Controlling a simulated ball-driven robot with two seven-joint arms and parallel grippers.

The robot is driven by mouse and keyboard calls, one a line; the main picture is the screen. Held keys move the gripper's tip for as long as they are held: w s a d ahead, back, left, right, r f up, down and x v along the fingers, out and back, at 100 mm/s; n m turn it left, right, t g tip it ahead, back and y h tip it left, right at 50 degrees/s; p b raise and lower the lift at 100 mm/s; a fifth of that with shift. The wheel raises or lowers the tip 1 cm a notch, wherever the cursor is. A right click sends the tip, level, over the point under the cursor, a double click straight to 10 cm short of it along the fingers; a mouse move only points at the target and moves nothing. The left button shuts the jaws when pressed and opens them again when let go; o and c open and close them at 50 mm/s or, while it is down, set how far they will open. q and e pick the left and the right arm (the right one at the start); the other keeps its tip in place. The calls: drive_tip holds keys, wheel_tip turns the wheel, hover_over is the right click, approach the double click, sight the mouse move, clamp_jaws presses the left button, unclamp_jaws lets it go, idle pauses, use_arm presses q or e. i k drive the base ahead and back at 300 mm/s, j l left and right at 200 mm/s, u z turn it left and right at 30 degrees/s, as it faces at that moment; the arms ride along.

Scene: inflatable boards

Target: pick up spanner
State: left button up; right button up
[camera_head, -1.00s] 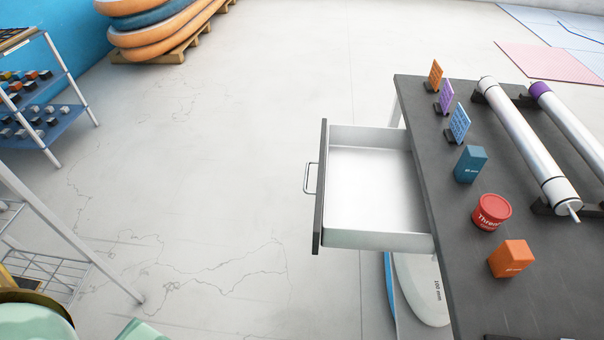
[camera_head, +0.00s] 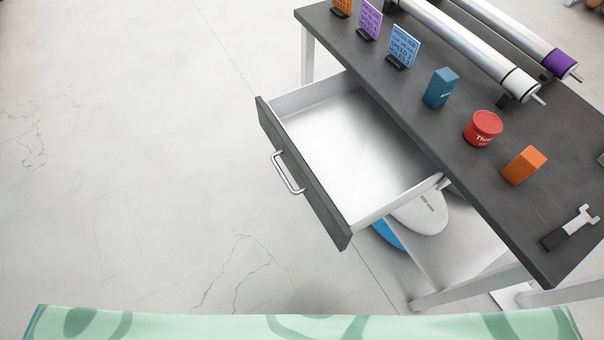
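The spanner (camera_head: 572,228) lies on the dark table top (camera_head: 500,205) near its front right corner. It has a silver open-jaw head pointing up and right and a black handle end at the lower left. Neither of my grippers shows in the head view.
The table's white drawer (camera_head: 345,150) is pulled open to the left and looks empty. An orange block (camera_head: 524,165), a red tin (camera_head: 483,128), a blue block (camera_head: 440,88), small cards (camera_head: 402,47) and silver rollers (camera_head: 465,45) stand on the table. Floor left of it is clear.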

sight(556, 238)
drive_tip(key=z, duration=2)
